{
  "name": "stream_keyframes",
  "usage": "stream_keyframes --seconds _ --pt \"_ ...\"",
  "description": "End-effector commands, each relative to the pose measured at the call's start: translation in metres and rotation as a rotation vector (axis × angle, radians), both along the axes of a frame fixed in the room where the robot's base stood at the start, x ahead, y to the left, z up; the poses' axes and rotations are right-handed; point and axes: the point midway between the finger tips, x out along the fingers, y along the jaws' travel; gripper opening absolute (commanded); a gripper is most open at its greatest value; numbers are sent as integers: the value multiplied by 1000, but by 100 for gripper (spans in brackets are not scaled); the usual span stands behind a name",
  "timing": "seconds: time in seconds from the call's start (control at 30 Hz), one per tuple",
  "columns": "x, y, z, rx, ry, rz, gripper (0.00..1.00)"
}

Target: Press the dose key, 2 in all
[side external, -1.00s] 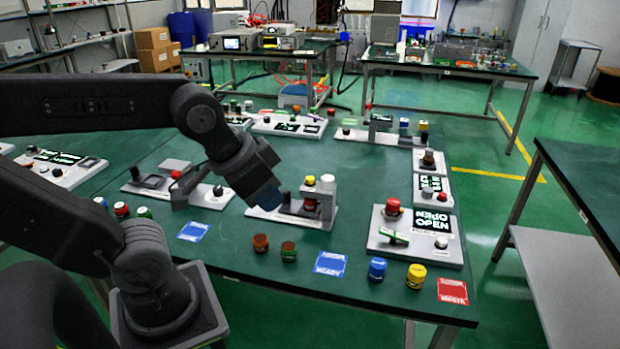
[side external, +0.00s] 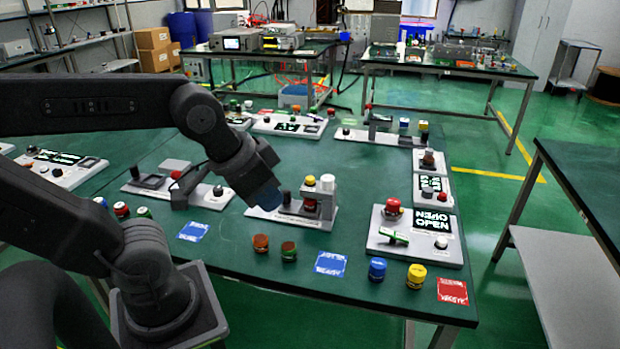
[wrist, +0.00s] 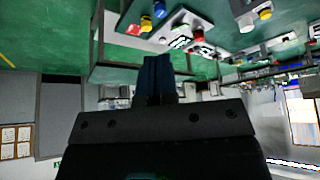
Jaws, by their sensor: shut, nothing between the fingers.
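My gripper (side external: 268,206) is shut and empty, with its blue fingers together; they also show in the wrist view (wrist: 157,80). In the side view it appears just left of a light grey station (side external: 318,224) with a black knob, a yellow-topped jar (side external: 310,181) and a white-topped bottle (side external: 327,182). Whether the fingertips touch this station's left end cannot be told. No key is readable as the dose key. A station at the right has a screen reading OPEN (side external: 432,220), a red knob (side external: 393,206) and a small white button (side external: 441,242).
Blue cards (side external: 330,264) and a red card (side external: 452,290) lie there. Another station (side external: 180,188) is left of my gripper. Bare green tabletop (side external: 350,170) lies behind.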

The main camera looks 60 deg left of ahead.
Motion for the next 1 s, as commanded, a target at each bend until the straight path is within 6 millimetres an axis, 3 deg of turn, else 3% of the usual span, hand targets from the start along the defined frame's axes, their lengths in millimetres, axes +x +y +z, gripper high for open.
stream_keyframes --seconds 0.43,0.57,0.77,1.0 --pt "1 0 0 -3 1 4 0" --pt "11 0 2 -55 15 54 0" --pt "58 8 6 -294 58 299 0" --pt "138 54 4 -664 84 732 0"
